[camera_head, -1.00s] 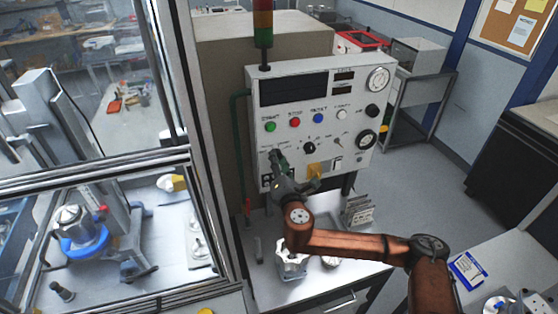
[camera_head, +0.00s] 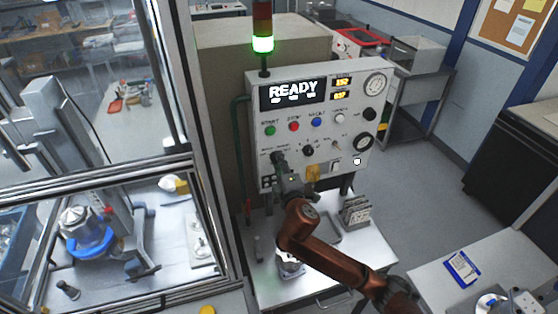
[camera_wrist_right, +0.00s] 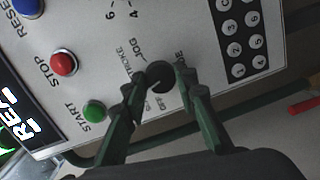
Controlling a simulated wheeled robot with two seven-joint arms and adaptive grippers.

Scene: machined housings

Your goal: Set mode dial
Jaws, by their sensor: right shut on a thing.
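The mode dial (camera_wrist_right: 158,77) is a dark round knob on the pale control panel (camera_head: 330,115). In the right wrist view, lettering including JOG and OFF stands around it. My right gripper (camera_wrist_right: 160,82) has one dark green finger on each side of the dial and is shut on it. In the head view, my right gripper (camera_head: 280,162) is at the panel's lower left and hides the dial. I cannot read which mark the dial points at. My left gripper is not in view.
The panel display (camera_head: 292,91) reads READY, and the stack light (camera_head: 262,44) glows green. The START (camera_wrist_right: 94,110) and STOP (camera_wrist_right: 64,63) buttons and a keypad (camera_wrist_right: 248,35) are near the dial. A metal bench (camera_head: 345,255) with parts stands below. A framed glass enclosure is at left.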

